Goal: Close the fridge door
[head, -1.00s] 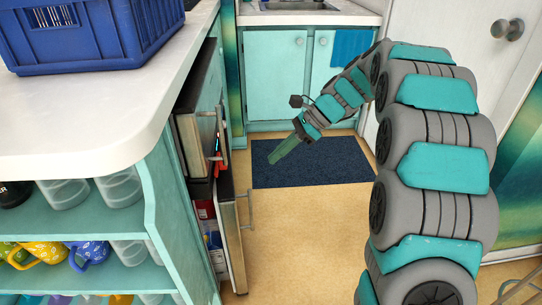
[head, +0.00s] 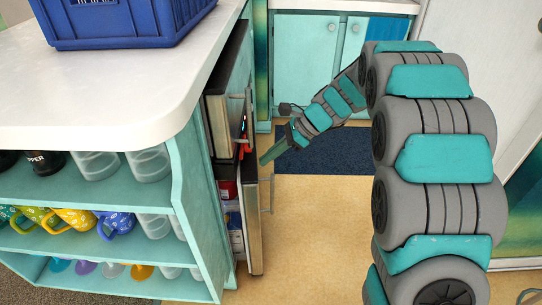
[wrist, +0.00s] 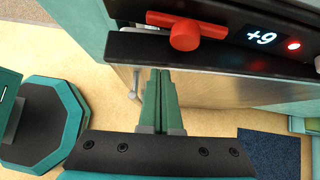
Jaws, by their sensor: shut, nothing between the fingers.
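The fridge is built in under the counter's end. Its lower steel door (head: 254,228) with a bar handle (head: 268,190) stands ajar, and packed items (head: 232,215) show in the gap on its left. My gripper (head: 264,160) is shut and empty, with its fingertips at the door's upper edge. In the wrist view my closed fingers (wrist: 160,80) point at the steel door (wrist: 215,90), below a black strip with a red knob-like part (wrist: 185,35) and a "+9" display (wrist: 262,36). I cannot tell whether the fingertips touch the door.
Above the fridge door is another steel front (head: 218,125) with a handle. A blue crate (head: 110,22) stands on the white counter (head: 100,110). Open shelves (head: 90,190) hold mugs and cups. A dark mat (head: 325,152) lies before the sink cabinets (head: 305,60). The floor right of the door is clear.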

